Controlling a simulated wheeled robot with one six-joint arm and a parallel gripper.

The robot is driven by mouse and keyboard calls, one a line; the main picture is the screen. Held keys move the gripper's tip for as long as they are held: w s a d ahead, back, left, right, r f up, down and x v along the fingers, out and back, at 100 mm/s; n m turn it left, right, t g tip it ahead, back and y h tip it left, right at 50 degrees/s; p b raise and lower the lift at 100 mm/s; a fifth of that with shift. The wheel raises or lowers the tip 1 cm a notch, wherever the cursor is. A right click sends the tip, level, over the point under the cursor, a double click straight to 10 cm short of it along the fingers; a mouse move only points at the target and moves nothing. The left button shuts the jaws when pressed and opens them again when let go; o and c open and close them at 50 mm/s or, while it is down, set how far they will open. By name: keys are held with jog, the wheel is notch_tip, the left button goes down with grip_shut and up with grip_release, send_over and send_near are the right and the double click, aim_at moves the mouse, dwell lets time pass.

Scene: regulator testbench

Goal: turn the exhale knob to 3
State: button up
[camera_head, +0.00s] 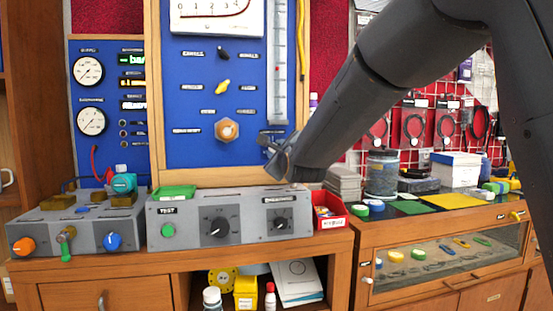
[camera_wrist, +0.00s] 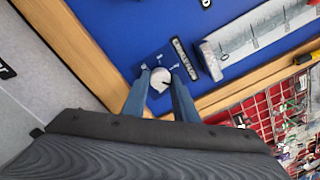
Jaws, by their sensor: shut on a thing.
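In the wrist view, a round pale knob (camera_wrist: 160,79) sits on the blue panel (camera_wrist: 112,38), with small white marks around it and a black label strip beside it. My gripper (camera_wrist: 159,75) has one finger on each side of this knob and is shut on it. The label and marks are too small to read, so I cannot tell the exact setting. In the head view, my gripper (camera_head: 273,153) is at the lower right of the blue panel (camera_head: 195,100), just below a label, and hides the knob there.
A brass hexagonal knob (camera_head: 227,130) is left of my gripper, with a yellow lever (camera_head: 222,86) above. A scaled tube (camera_head: 279,60) rises above the gripper. Below stands a grey box (camera_head: 180,227) with dials, and a red bin (camera_head: 329,216) is at its right.

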jog(key=shift+f+m+b, duration=0.1)
jog(key=shift+m+b, duration=0.45)
jog(key=shift+m, duration=0.15)
jog(key=o, duration=1.1)
jog(key=shift+c, duration=0.2)
jog(key=v, duration=0.7)
jog(key=shift+s+b, duration=0.35)
jog(key=shift+s, duration=0.05)
jog(key=shift+d, duration=0.15)
